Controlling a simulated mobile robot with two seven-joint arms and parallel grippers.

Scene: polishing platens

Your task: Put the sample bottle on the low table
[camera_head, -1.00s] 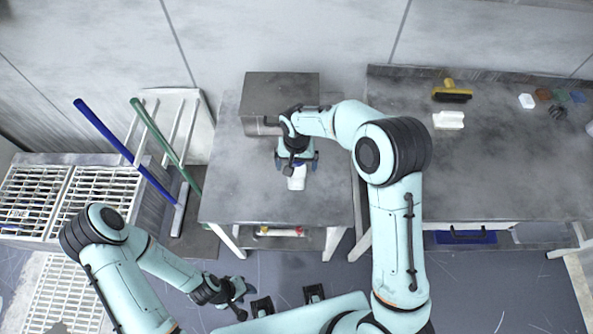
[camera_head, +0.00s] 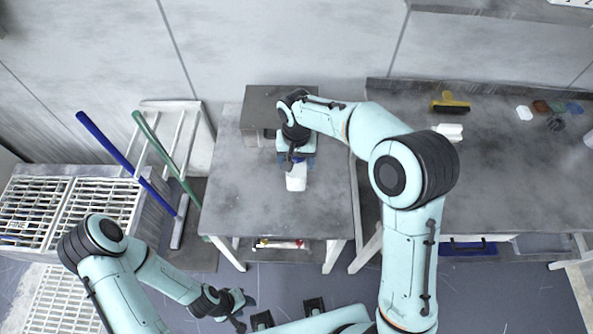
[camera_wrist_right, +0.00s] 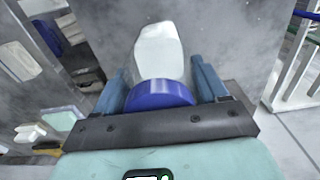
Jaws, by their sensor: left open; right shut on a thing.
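The sample bottle is white with a blue cap. It shows in the head view (camera_head: 296,181) below my right gripper, and in the right wrist view (camera_wrist_right: 160,58) between the two blue fingers. My right gripper (camera_head: 296,162) is shut on the bottle near its cap. The low table (camera_head: 250,205) is the grey-topped table in the middle, and the bottle is over its top. I cannot tell whether the bottle touches the surface. My left gripper (camera_head: 238,304) is open and empty, low over the floor in front of the table.
A grey box (camera_head: 262,100) stands at the table's back. A higher bench (camera_head: 500,190) at the right holds a yellow brush (camera_head: 450,103) and a white block (camera_head: 448,131). Blue (camera_head: 120,155) and green (camera_head: 165,155) handled tools lean at the left. The table's left and front are clear.

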